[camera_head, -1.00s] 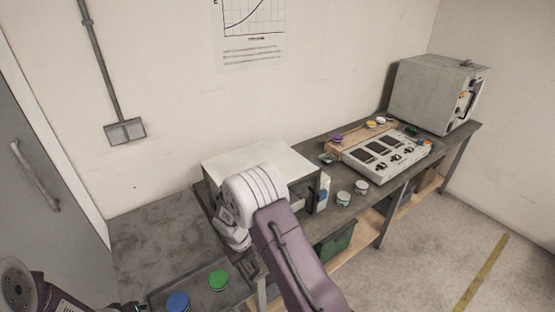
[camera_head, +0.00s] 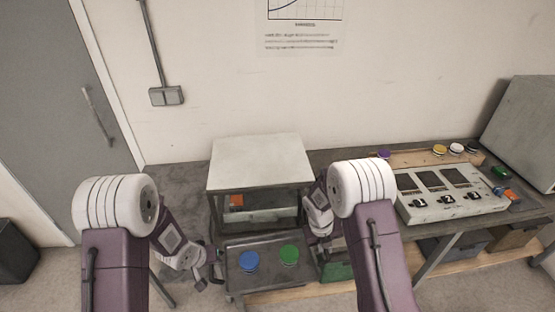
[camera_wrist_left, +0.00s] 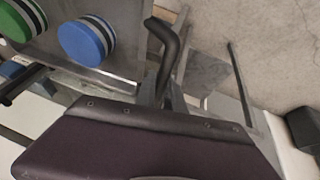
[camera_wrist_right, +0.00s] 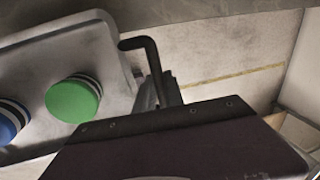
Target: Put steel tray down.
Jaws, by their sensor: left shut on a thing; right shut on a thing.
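The steel tray (camera_head: 268,279) is grey and looks about level, low in front of the bench in the head view. A blue-lidded jar (camera_head: 249,261) and a green-lidded jar (camera_head: 289,254) stand on it. My left gripper (camera_head: 213,277) is shut on the tray's left handle, a dark bent bar (camera_wrist_left: 168,45) in the left wrist view. My right gripper (camera_head: 317,252) is shut on the right handle (camera_wrist_right: 145,48), seen in the right wrist view. The fingertips are mostly hidden. I cannot tell whether the tray's underside touches anything.
A white-topped stand (camera_head: 262,162) is on the bench behind the tray, with an orange item inside. Bare grey bench top (camera_head: 185,180) lies left of it. A switch panel (camera_head: 450,195) and a grey cabinet (camera_head: 525,130) fill the right. A black bin (camera_head: 15,255) is on the floor at left.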

